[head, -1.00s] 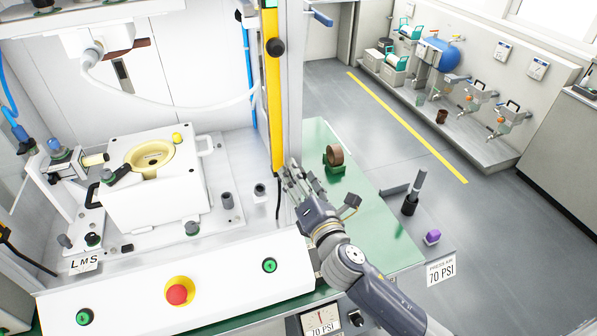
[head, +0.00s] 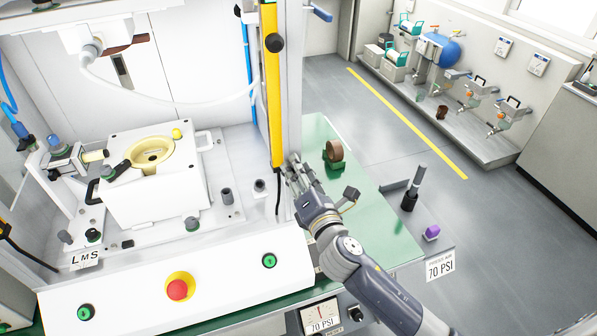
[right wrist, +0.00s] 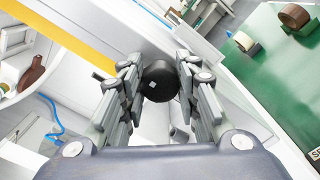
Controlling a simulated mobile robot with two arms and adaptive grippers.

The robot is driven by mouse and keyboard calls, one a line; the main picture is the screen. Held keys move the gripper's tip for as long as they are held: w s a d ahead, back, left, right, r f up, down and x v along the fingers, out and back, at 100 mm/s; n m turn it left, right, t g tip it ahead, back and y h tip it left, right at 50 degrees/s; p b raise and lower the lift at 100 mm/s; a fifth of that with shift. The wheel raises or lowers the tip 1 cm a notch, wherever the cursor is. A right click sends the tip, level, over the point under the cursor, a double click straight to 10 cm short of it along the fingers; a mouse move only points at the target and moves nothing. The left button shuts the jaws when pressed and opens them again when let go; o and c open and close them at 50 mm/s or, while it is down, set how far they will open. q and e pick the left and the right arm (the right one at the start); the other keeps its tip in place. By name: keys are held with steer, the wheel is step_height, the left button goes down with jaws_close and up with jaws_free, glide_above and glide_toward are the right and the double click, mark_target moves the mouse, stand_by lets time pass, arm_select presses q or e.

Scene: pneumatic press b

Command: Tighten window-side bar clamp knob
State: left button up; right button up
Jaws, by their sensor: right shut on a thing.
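My right gripper (head: 300,176) reaches up to the lower end of the yellow bar (head: 272,110) on the white upright. In the right wrist view, its fingers (right wrist: 160,82) stand on both sides of a black round knob (right wrist: 160,84) with a small white square on its face, and are shut on it. The fingers hide this knob in the head view. A second black knob (head: 274,43) sits higher on the yellow bar, clear of the gripper. My left gripper is not in view.
The white upright (head: 293,90) stands beside the gripper. A brown tape roll on a green holder (head: 334,154) stands on the green tabletop (head: 372,222). A white fixture box (head: 150,190) and a red button (head: 177,290) are to the left.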

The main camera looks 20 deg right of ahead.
steer(key=m, duration=0.4)
steer(key=shift+f+m+b, duration=0.1)
steer(key=shift+m+b, duration=0.2)
steer(key=m, duration=0.9)
steer(key=shift+f+m, duration=0.15)
steer(key=shift+m, duration=2.15)
steer(key=o, duration=1.1)
steer(key=shift+c, duration=0.2)
